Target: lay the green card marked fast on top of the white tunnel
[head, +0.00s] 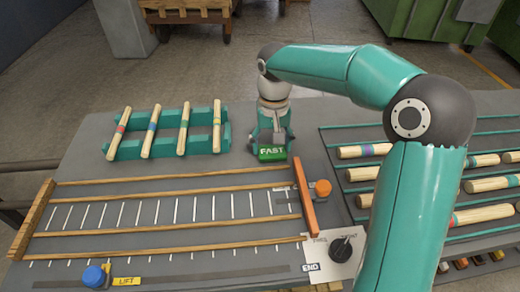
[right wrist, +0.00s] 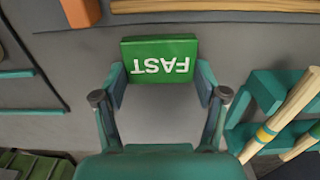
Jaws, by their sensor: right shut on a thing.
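The green card marked FAST (head: 272,154) is held low near the back middle of the grey table, right of the teal rack. My right gripper (head: 271,140) is shut on it from above. In the right wrist view the card (right wrist: 160,58) sits between the two fingertips (right wrist: 160,84), its lettering upside down in that picture. I cannot tell whether the card touches the table. I cannot make out a white tunnel in either view. My left gripper is not in view.
A teal rack (head: 130,147) holds several banded wooden rods at left. A wooden-railed track (head: 170,207) with an orange bar (head: 304,196) lies in front. A white plate (head: 318,250) with a black knob is at front right. More rods lie on teal rails at right.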

